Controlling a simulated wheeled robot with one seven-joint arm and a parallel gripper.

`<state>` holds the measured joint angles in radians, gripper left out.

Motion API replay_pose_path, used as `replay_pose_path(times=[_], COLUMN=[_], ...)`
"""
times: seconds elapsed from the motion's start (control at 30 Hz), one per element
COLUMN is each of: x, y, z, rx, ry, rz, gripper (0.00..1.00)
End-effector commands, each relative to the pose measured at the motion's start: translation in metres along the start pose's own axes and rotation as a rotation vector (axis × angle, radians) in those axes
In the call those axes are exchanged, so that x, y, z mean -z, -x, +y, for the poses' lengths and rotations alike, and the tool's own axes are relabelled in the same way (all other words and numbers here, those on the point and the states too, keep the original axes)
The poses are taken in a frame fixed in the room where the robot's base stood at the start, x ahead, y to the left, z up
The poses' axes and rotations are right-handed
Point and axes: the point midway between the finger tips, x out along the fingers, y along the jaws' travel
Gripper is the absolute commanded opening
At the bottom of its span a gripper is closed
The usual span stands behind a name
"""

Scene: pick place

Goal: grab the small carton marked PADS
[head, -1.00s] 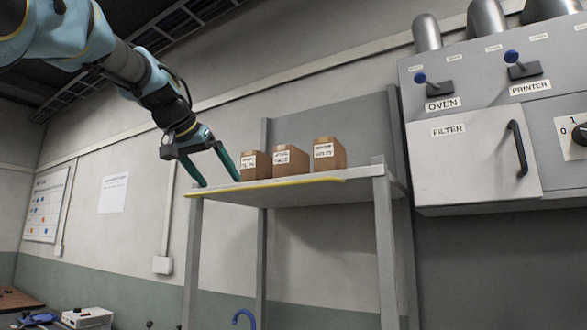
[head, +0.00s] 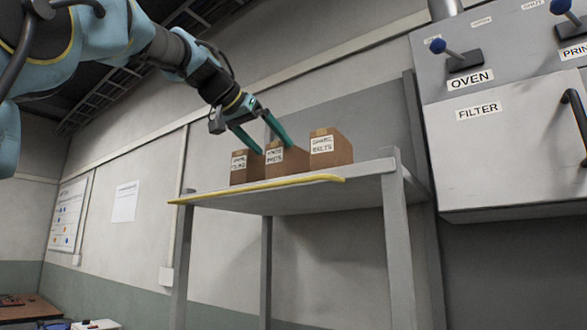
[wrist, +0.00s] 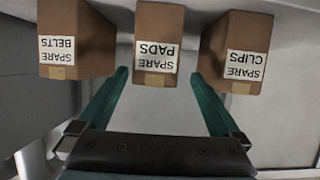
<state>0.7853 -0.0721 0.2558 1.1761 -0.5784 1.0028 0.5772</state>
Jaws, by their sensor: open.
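The small PADS carton (wrist: 157,62) is a brown box with a white label and a tan tape strip. It is the middle of three cartons in the wrist view, where the labels appear upside down. In the head view the PADS carton (head: 287,162) stands on the shelf, partly behind my fingers. My gripper (wrist: 160,76) is open with two green fingers. In the wrist view the fingertips lie either side of the PADS carton's near end, with gaps. In the head view my gripper (head: 275,149) reaches down at a slant to it. I cannot tell whether the fingers touch it.
The BELTS carton (wrist: 75,45) and the CLIPS carton (wrist: 238,55) flank it closely, with narrow gaps. A wall panel (head: 490,130) with levers stands at the right.

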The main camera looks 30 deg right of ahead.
Motion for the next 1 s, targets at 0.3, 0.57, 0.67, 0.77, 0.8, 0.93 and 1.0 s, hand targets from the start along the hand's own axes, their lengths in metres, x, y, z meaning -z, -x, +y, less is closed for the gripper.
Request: replay_pose_path(times=[0.3,0.57,0.67,0.77,0.8,0.93,1.0], x=[0.000,-0.001,-0.002,-0.003,-0.003,-0.004,-0.004], y=[-0.034,-0.068,-0.079,-0.084,-0.085,-0.085,-0.085], z=[0.001,0.007,0.007,0.006,0.006,0.006,0.006], rx=[0.000,-0.002,-0.001,0.000,0.000,0.000,0.001], ry=[0.001,0.002,0.001,0.001,0.001,0.001,0.001], rz=[-0.003,-0.004,-0.003,-0.002,-0.001,-0.001,-0.001], gripper=[1.00,1.00,1.00,1.00,1.00,1.00,0.97])
